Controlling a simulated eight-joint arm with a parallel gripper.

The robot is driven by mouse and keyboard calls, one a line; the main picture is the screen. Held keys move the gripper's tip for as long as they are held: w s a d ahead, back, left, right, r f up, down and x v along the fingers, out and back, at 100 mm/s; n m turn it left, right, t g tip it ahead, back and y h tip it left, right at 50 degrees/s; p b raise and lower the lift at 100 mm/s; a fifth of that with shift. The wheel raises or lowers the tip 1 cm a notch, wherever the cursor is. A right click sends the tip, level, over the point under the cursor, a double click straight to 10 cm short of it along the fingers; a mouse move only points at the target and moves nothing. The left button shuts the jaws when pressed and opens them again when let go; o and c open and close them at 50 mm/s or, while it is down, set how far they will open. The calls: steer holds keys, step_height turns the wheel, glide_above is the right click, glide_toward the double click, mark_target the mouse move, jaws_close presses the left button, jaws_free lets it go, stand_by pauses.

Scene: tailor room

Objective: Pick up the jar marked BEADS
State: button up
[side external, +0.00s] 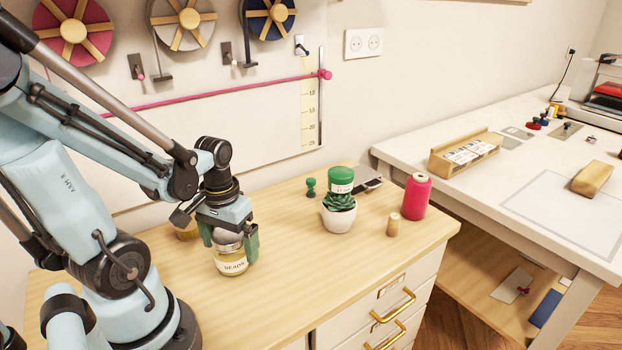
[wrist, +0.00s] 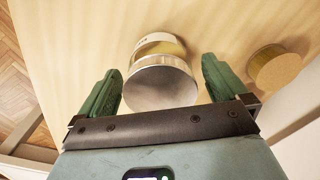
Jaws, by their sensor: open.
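The jar marked BEADS (side external: 231,262) stands upright on the wooden cabinet top, with a pale label and yellowish contents. My gripper (side external: 230,245) is above and around it, with one green finger on each side of the jar's upper part. In the wrist view the jar's grey lid (wrist: 160,85) lies between the two open fingers of my gripper (wrist: 162,88). Gaps show between the lid and both fingers there. Part of the jar's lid is hidden by the gripper in the side view.
A cork-topped round thing (wrist: 275,68) stands close beside the right finger in the wrist view. A potted succulent (side external: 339,213), a small wooden spool (side external: 393,225) and a red thread spool (side external: 415,197) stand to the right. The cabinet top (side external: 290,265) in front of them is clear.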

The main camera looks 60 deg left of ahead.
steer(key=c, duration=1.2)
steer(key=shift+r, duration=0.15)
